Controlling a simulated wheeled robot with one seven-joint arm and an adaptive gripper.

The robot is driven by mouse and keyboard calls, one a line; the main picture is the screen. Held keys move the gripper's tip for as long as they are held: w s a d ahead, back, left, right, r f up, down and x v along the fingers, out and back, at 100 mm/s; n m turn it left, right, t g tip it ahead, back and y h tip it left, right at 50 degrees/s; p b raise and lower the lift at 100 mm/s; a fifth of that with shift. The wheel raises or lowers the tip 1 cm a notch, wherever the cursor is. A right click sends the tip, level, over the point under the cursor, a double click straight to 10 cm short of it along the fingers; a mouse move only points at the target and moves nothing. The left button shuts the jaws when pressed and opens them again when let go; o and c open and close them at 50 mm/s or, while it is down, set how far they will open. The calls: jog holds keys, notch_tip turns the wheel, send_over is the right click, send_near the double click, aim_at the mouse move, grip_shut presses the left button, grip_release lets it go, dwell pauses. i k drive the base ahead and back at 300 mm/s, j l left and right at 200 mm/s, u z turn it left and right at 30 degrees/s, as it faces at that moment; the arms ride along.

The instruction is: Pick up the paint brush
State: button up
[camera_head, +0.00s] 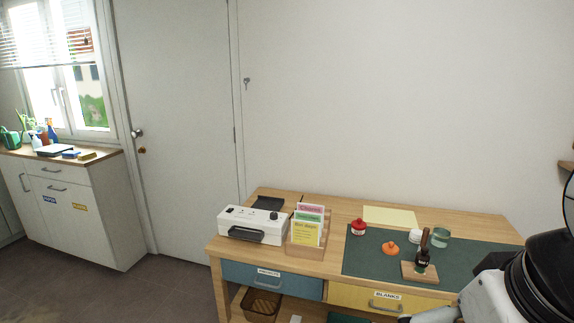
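I cannot clearly make out a paint brush. The nearest likeness is a brown handle-like piece (425,239) standing upright at a small dark jar or base (421,258), on a small wooden board (418,273) on the green mat (365,263). The bristles, if any, are hidden or too small to tell. My arm enters at the lower right, in front of the desk's right end. Its gripper fingers do not show, so I cannot see whether they hold anything.
The wooden desk (226,250) also bears a white machine (252,225), a card rack (307,250), a red pot (358,227), an orange object (390,248), a glass jar (440,237) and yellow paper (390,216). My arm hides the desk's front right. A counter (90,205) stands far left.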

aim_at(426, 231)
jog(key=i+l, duration=0.3)
jog(key=l, duration=0.15)
jog(key=i+l, duration=0.3)
jog(key=l, duration=0.15)
jog(key=i+l, duration=0.65)
jog(key=l, duration=0.25)
jog(key=u, duration=0.05)
